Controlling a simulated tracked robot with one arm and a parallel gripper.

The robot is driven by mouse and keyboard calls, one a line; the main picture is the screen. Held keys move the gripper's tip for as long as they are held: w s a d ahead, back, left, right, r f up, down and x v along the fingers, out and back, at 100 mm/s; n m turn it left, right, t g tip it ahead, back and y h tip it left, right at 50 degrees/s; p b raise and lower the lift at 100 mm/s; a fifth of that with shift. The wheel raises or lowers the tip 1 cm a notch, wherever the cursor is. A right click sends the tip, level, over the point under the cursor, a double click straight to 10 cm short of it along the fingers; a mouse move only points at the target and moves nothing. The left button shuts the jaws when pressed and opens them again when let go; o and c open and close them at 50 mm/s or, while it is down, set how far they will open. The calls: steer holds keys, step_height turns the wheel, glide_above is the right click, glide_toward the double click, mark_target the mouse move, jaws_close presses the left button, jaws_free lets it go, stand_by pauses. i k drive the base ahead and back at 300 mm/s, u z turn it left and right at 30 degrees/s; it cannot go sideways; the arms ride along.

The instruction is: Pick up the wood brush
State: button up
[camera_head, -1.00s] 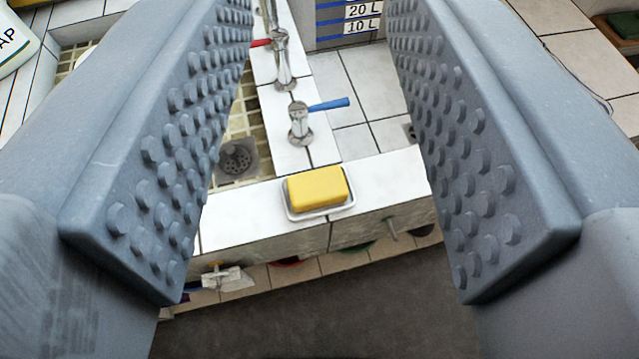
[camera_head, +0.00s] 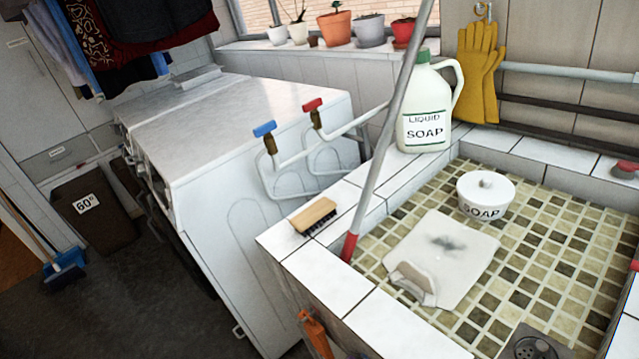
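The wood brush (camera_head: 314,215) has a light wooden back and dark bristles. It lies bristles down on the white tiled rim at the sink's left corner. My gripper is not in this view, so its state and its place relative to the brush do not show.
A grey pole with a red end (camera_head: 377,165) slants up just right of the brush. A liquid soap jug (camera_head: 426,108) stands on the rim behind. A soap pot (camera_head: 486,195) and a whitish flat piece (camera_head: 452,258) are in the sink (camera_head: 535,240). A white machine (camera_head: 225,130) with pipes stands left.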

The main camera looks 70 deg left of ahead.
mark_target(317, 213)
steer(key=k, duration=1)
steer(key=u, duration=0.65)
steer(key=i, duration=1.25)
steer(key=u, duration=0.25)
